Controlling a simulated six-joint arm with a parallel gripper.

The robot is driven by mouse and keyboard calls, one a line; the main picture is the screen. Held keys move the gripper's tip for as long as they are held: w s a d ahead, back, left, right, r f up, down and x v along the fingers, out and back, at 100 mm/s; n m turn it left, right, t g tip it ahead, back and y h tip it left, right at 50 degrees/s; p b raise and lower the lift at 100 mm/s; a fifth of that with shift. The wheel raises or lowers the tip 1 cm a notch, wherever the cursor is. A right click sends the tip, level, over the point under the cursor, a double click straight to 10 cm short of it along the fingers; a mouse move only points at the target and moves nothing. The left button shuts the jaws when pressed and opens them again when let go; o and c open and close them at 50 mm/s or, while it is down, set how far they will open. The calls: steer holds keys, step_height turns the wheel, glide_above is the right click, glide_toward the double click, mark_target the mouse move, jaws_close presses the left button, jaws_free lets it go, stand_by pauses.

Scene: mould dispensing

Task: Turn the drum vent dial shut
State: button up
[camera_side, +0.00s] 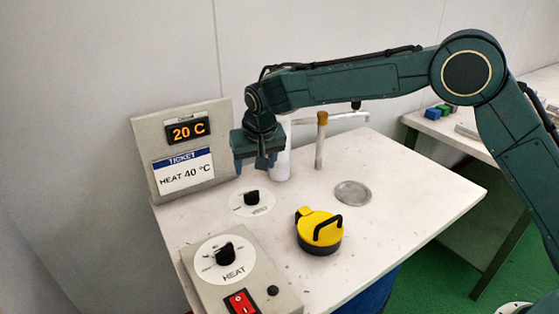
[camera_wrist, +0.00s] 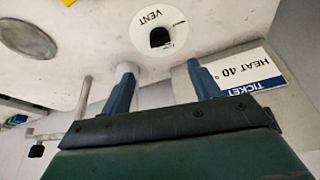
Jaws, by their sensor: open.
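The vent dial is a small black knob (camera_side: 251,197) on a white round plate (camera_side: 259,208) set in the pale table top. In the wrist view the knob (camera_wrist: 160,38) sits on its plate marked VENT (camera_wrist: 150,15), upside down in the picture. The pointer direction is too small to read surely. My gripper (camera_side: 256,166) is above the table, a little behind the dial, pointing down. Its two blue-grey fingers are apart and empty, and in the wrist view the gripper (camera_wrist: 161,68) does not touch the knob.
A panel with a 20 C display (camera_side: 188,130) and a HEAT 40 °C ticket (camera_side: 184,172) stands behind. A yellow-lidded pot (camera_side: 319,229), metal drain disc (camera_side: 352,194) and pipe post (camera_side: 320,145) lie right. The heat dial box (camera_side: 226,254) with a red switch (camera_side: 241,303) is in front.

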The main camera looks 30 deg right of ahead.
mark_target(252, 193)
steer(key=x, duration=1.3)
steer(key=c, duration=1)
